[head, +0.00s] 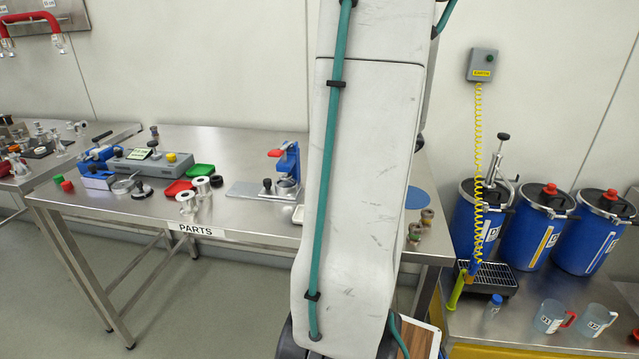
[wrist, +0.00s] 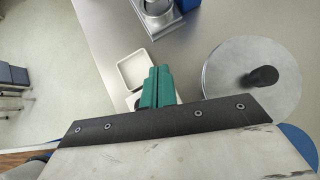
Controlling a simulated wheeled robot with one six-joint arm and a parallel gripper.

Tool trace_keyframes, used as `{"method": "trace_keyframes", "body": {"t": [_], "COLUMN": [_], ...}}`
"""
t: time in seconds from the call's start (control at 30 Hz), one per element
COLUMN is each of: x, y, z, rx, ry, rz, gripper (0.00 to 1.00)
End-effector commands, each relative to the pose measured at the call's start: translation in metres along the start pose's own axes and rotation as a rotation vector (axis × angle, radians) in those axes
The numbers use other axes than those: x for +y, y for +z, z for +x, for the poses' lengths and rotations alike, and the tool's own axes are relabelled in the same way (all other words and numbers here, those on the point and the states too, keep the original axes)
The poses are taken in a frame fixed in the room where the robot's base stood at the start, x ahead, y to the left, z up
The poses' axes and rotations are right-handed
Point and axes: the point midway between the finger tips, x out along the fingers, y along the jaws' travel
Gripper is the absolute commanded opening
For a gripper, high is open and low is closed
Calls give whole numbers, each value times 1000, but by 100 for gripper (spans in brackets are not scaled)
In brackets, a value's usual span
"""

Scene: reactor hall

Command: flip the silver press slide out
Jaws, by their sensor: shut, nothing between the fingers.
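The blue press (head: 288,160) stands on the parts table, just left of my arm in the head view. A flat silver plate (head: 242,190) reaches left from its foot, with a black knob (head: 266,184) near it. I cannot tell which silver part is the slide. In the wrist view, part of a blue base with a silver ring (wrist: 155,14) shows at the top edge, apart from my fingers. My gripper (wrist: 158,82) has green fingers, shut and empty, over the table near a white tray (wrist: 130,75). In the head view my arm hides it.
A grey round disc with a black knob (wrist: 262,76) lies right of my fingers. Silver spools (head: 187,200), a green tray (head: 201,170) and a grey device (head: 150,160) stand left of the press. Blue drums (head: 545,225) stand far right.

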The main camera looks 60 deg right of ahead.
Motion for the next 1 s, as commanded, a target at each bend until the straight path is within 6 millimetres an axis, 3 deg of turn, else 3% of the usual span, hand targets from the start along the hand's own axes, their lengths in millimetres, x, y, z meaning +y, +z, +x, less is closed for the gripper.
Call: {"method": "trace_keyframes", "body": {"t": [0.47,0.7,1.0], "x": [2,1,0], "y": [1,24,28], "z": [96,115,118], "rx": [2,1,1], "ry": [6,2,0], "rz": [-2,-3,-1], "gripper": [0,0,0]}}
